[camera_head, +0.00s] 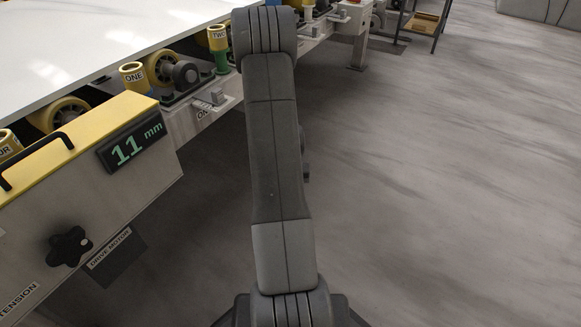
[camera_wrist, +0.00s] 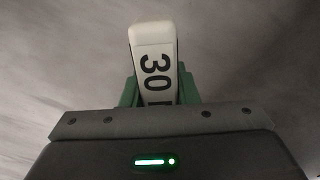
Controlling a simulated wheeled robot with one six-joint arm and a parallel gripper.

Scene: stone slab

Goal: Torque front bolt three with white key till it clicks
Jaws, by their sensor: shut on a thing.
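The white key (camera_wrist: 153,36) shows in the wrist view, with a pale body and dark "30" lettering. My gripper (camera_wrist: 158,90) is shut on it, with a green finger on each side. The key's far end points away over a blurred grey background, and no bolt shows there. In the head view my arm rises through the middle, and the gripper and key are not visible. Yellow collars are marked ONE (camera_head: 133,76) and TWO (camera_head: 218,38). I cannot read a THREE mark; another yellow piece (camera_head: 307,9) shows past my arm, its label unclear.
A yellow-topped machine housing (camera_head: 135,185) with an "11 mm" display (camera_head: 132,141) and black knob (camera_head: 69,247) stands at left. A shelf stand (camera_head: 425,20) is at the back right. The grey floor (camera_head: 450,190) is clear at right.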

